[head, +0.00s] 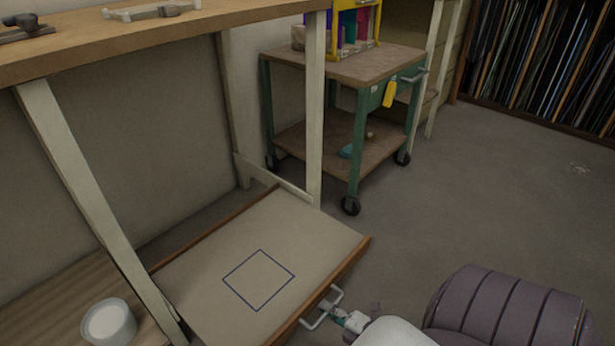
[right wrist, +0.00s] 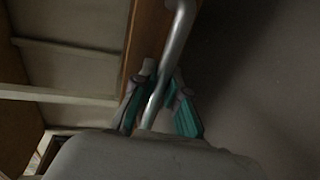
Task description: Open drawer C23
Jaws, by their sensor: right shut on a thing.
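A wide, shallow drawer (head: 205,262) stands pulled out from under the wooden workbench, low near the floor. It has a pale bottom with a blue square outline and a brown wooden front. I see no label on it, so I cannot tell its number. Its metal bar handle (head: 322,306) is on the front and also shows in the right wrist view (right wrist: 179,45). My right gripper (head: 340,315) is at the handle. In the right wrist view its teal-backed fingers (right wrist: 158,88) are closed around the bar. My left gripper is not in view.
A white tub (head: 108,323) stands on a low wooden board at bottom left. The workbench top (head: 200,30) and its legs overhang the drawer. A green wheeled cart (head: 345,65) stands behind. Grey floor (head: 480,190) is clear to the right.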

